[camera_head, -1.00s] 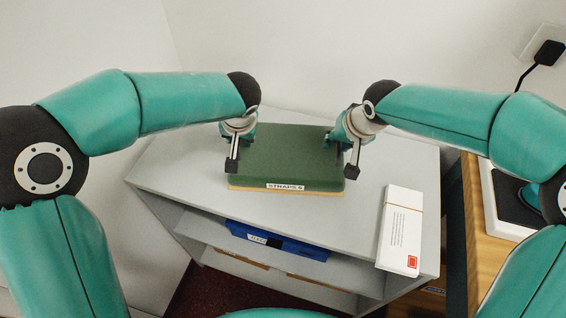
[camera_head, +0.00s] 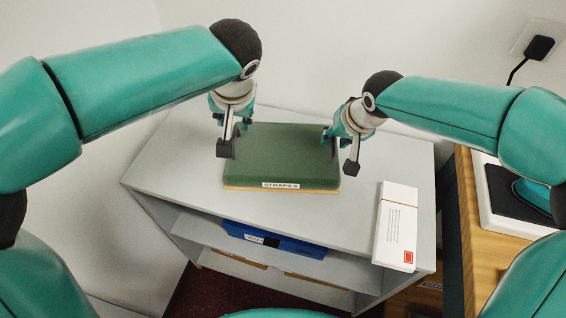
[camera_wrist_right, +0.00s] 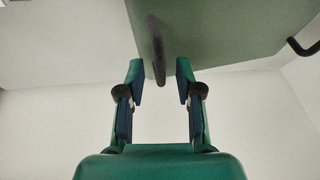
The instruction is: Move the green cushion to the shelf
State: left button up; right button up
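The green cushion (camera_head: 285,152) lies flat on top of the grey shelf unit (camera_head: 180,160), with a white label (camera_head: 281,185) on its front edge. My left gripper (camera_head: 240,133) is at the cushion's left edge; its fingers are too small and hidden to read. My right gripper (camera_head: 330,135) is at the cushion's right edge. In the right wrist view my right gripper (camera_wrist_right: 160,78) has its fingers apart. A dark strap or handle (camera_wrist_right: 155,50) on the cushion (camera_wrist_right: 220,30) reaches between the fingertips, without visible clamping.
A blue box (camera_head: 272,240) is on the compartment below the top. A wooden table (camera_head: 480,255) with a dark-topped device (camera_head: 535,195) is at right. Walls close in behind and at left.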

jog(key=v, duration=0.9)
jog(key=shift+s+r, duration=0.15)
jog(key=shift+r, duration=0.2)
